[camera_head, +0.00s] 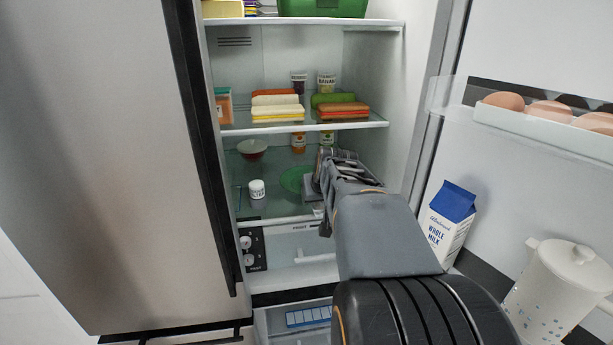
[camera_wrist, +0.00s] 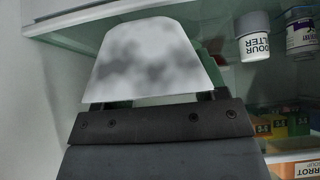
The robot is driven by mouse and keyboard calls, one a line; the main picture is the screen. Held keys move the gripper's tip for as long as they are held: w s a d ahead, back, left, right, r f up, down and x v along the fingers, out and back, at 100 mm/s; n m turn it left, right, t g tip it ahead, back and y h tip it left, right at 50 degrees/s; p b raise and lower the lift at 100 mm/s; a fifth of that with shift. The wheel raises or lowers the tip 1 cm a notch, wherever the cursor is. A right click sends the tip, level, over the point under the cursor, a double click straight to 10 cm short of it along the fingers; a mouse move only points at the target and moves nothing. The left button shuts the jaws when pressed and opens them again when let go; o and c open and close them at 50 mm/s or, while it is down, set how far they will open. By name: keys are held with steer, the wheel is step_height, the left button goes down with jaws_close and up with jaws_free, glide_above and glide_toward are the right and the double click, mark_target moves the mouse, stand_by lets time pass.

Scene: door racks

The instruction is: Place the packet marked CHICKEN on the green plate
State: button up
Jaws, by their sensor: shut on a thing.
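In the head view my gripper (camera_head: 318,184) reaches into the open fridge, at the lower glass shelf. It is shut on a pale packet (camera_head: 309,189), which my gripper partly covers. In the wrist view the packet (camera_wrist: 155,62) shows a white face with blurred grey patches, above the dark gripper body. No lettering on it can be read, so I cannot tell whether it is marked CHICKEN. The green plate (camera_head: 293,178) lies on the glass shelf, just left of my gripper and partly hidden. I cannot tell whether the packet touches it.
A white odour filter jar (camera_head: 257,189) stands left of the plate, with a small bowl (camera_head: 252,148) behind it. Stacked packets (camera_head: 277,107) lie on the shelf above, limiting height. A milk carton (camera_head: 450,218) and eggs (camera_head: 548,108) are in the door at right.

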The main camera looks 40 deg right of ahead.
steer(key=w+d+p, duration=0.1)
steer(key=w+d, duration=0.1)
steer(key=w, duration=0.1)
steer(key=w+d+p, duration=0.1)
steer(key=w+d, duration=0.1)
steer(key=w, duration=0.2)
steer(key=w+d+p, duration=0.1)
steer(key=w+d, duration=0.1)
steer(key=w, duration=0.1)
steer(key=shift+w+d+r+p, duration=0.1)
steer(key=shift+w+d+p, duration=0.05)
steer(key=shift+w+p, duration=0.2)
steer(key=shift+w+d+p, duration=0.2)
steer(key=shift+w+d, duration=0.05)
steer(key=shift+w, duration=0.3)
steer(key=shift+w+d+p, duration=0.15)
steer(key=shift+w+d, duration=0.05)
steer(key=shift+w, duration=0.35)
step_height(320, 180, down, 4)
steer(key=shift+s+r+p, duration=0.1)
steer(key=shift+r+p, duration=0.1)
steer(key=shift+p, duration=0.1)
steer(key=shift+f, duration=0.15)
steer(key=shift+f+b, duration=0.5)
steer(key=shift+b, duration=0.2)
steer(key=o, duration=1.2)
steer(key=shift+r, duration=0.1)
